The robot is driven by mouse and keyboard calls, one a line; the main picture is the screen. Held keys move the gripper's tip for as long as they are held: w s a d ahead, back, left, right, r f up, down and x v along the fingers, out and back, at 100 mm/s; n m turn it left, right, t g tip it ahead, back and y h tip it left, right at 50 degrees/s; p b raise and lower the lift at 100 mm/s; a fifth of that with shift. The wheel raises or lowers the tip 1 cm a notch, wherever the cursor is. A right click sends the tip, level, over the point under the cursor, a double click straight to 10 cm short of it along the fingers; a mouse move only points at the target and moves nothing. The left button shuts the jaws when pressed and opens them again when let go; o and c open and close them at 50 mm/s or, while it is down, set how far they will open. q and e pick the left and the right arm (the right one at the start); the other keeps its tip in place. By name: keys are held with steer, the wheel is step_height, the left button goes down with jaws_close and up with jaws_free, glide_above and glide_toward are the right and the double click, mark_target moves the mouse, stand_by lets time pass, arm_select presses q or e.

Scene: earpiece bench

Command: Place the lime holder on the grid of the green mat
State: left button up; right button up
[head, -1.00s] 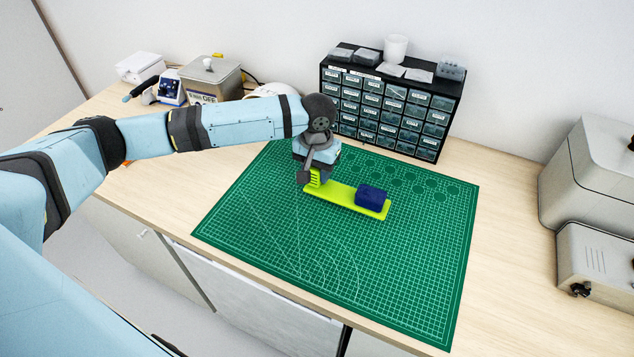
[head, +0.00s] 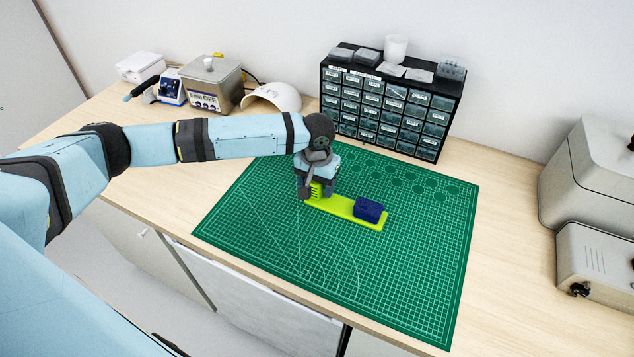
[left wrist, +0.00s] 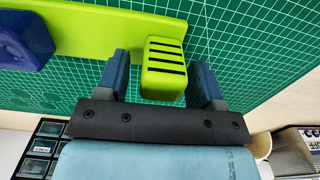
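The lime holder (head: 341,206) is a long flat strip with a slotted block (left wrist: 163,70) at one end and a dark blue piece (head: 368,209) on the other. It appears to lie flat on the grid of the green mat (head: 420,270), near the middle. My left gripper (head: 316,192) is down over the slotted end. In the left wrist view its two fingers (left wrist: 160,80) stand on either side of the slotted block, with gaps showing, so it is open around the block. The head view hides part of that end behind the gripper. My right gripper is out of view.
A black drawer cabinet (head: 388,108) stands behind the mat. A steel-coloured bath (head: 212,84) and a white domed object (head: 272,97) are at back left. Grey machines (head: 592,262) stand at the right. The mat's front and right parts are clear.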

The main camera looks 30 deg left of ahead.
arm_select(q)
step_height(320, 180, up, 12)
steer(key=shift+r+b, duration=0.15)
steer(key=shift+b, duration=0.15)
stand_by(0.3)
stand_by(0.5)
